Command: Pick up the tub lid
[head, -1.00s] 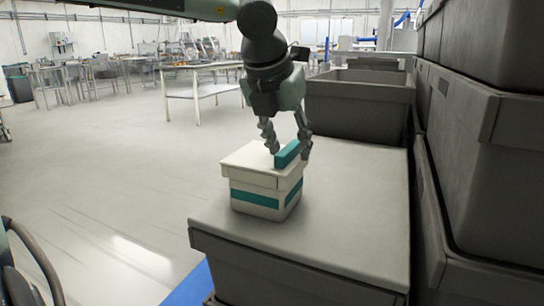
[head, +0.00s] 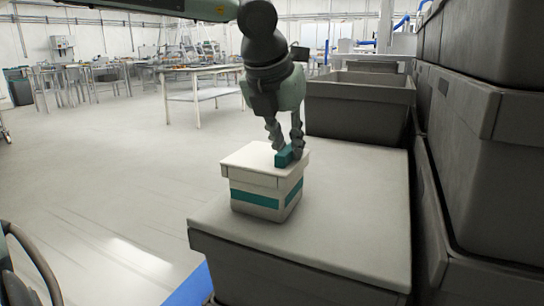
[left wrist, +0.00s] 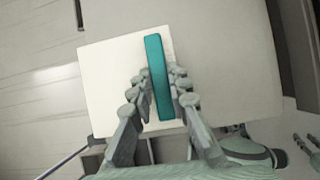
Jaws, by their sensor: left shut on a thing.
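The tub (head: 262,200) is white with a teal band and stands on the light top of a grey crate. Its white lid (head: 255,163) sits on it, with a teal bar handle (head: 284,156) on top. In the left wrist view the lid (left wrist: 105,75) lies below my fingers, with the teal handle (left wrist: 159,75) between them. My left gripper (head: 287,150) points down from above and is shut on the handle. The lid appears still seated on the tub.
Tall stacks of dark grey crates (head: 480,160) rise close on the right. An open grey crate (head: 360,108) stands behind the tub. The crate top (head: 345,215) around the tub is bare. Open floor lies to the left.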

